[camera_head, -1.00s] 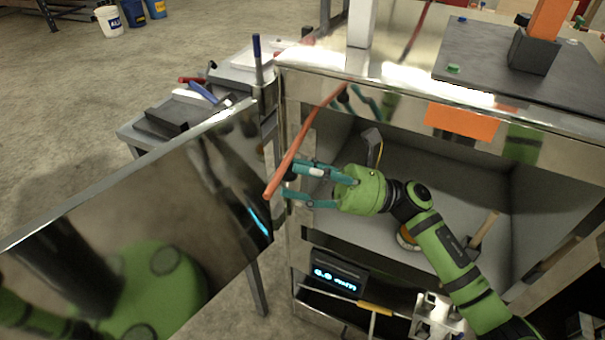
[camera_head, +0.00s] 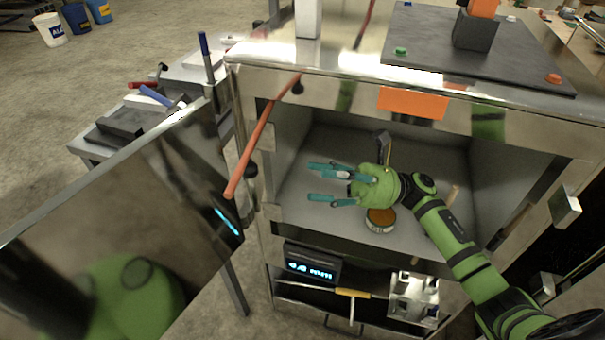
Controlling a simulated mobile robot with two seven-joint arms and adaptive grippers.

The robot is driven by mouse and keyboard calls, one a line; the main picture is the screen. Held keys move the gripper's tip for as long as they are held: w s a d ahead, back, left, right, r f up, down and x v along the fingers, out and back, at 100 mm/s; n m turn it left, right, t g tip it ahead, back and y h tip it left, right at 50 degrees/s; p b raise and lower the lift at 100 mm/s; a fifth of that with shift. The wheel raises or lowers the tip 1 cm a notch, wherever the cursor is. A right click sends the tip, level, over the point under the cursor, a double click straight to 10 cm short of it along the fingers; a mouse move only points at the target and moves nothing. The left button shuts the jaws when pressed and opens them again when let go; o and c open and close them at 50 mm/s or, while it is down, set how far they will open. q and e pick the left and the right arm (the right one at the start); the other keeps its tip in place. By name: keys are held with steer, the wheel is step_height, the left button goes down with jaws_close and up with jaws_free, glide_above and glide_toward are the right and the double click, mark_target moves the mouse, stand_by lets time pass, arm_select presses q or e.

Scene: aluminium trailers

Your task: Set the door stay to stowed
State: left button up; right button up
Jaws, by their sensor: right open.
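The door stay is an orange-red rod (camera_head: 262,137). It slants from a dark pivot under the cabinet's top front edge down and left to a free-looking lower end near the open door's inner edge. The shiny metal door (camera_head: 120,225) stands swung out at the left; whether the rod touches it I cannot tell. My right gripper (camera_head: 312,183) is open and empty, with its teal fingers pointing left. It is in front of the cabinet opening, to the right of the rod and apart from it in the picture. My left gripper is not in view.
The cabinet (camera_head: 222,110) holds a round tin (camera_head: 381,220) and a dark-headed tool (camera_head: 383,148) in its open bay. Below are a lit display (camera_head: 312,267), a yellow-handled tool (camera_head: 352,293) and a metal block (camera_head: 414,298). A cluttered bench (camera_head: 90,152) stands behind the door.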

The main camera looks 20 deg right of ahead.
steer(key=shift+d+f, duration=0.15)
steer(key=shift+d, duration=0.2)
